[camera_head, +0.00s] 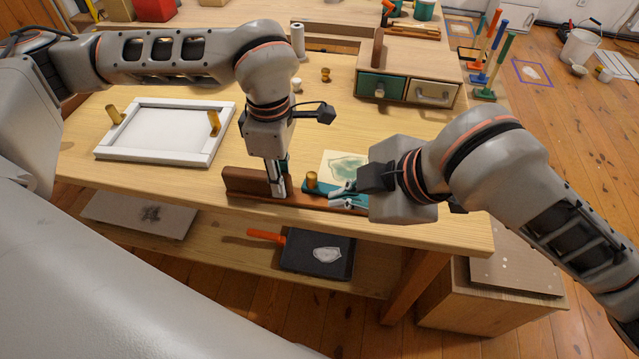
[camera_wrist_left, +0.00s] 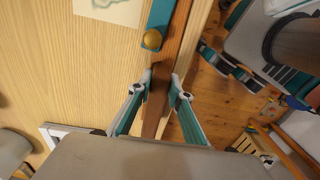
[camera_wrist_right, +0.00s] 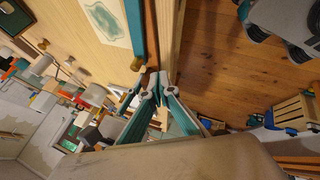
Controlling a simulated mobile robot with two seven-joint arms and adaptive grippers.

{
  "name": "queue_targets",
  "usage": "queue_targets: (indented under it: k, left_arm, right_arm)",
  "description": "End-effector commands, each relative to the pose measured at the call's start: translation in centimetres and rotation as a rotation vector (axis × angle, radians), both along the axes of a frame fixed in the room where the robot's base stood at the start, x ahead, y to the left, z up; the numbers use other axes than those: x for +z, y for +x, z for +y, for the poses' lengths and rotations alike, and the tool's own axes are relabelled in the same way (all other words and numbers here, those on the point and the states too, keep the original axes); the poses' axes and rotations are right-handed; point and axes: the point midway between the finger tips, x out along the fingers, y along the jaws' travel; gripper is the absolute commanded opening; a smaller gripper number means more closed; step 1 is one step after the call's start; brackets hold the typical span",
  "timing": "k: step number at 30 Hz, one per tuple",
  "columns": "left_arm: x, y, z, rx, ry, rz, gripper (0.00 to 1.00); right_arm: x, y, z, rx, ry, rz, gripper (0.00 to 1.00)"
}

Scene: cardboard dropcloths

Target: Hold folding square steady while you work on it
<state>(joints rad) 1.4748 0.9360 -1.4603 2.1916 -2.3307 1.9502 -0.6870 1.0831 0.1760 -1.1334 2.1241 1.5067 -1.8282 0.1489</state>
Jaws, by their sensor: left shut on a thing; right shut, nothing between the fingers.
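The folding square appears as a brown wooden bar (camera_head: 240,182) along the table's front edge, with a teal strip (camera_head: 322,187) beside it and a brass knob (camera_head: 312,179) on the strip. My left gripper (camera_head: 277,190) points down, shut on the brown bar; the left wrist view shows its fingers (camera_wrist_left: 172,92) on either side of the bar (camera_wrist_left: 157,95). My right gripper (camera_head: 343,195) is shut and empty at the bar's right part, partly covering that end. In the right wrist view its fingertips (camera_wrist_right: 158,85) meet near the strip (camera_wrist_right: 135,28); contact is unclear.
A card with a green patch (camera_head: 345,165) lies behind the strip. A white frame (camera_head: 165,158) with brass knobs is on the left. A drawer box (camera_head: 408,75) stands at the back right. Below are a shelf with a dark panel (camera_head: 318,257) and open floor.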

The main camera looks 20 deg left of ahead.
Motion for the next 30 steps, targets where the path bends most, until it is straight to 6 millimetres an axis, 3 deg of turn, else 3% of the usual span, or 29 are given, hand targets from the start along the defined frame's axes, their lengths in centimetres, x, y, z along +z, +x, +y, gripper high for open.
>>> queue_targets:
  k: [10, 18, 30]
  left_arm:
    - [0.0, 0.0, 0.0, 0.0, 0.0, 0.0, 0.0]
    - [0.0, 0.0, 0.0, 0.0, 0.0, -0.001, 0.0]
    - [0.0, 0.0, 0.0, 0.0, 0.0, 0.0, 0.0]
  right_arm:
    - [-5.6, 1.0, 4.1, -0.001, 0.001, 0.007, 0.0]
    - [-5.3, 3.9, 5.8, -0.002, 0.001, 0.002, 0.0]
    - [-5.3, 4.4, 6.1, -0.001, 0.001, 0.001, 0.0]
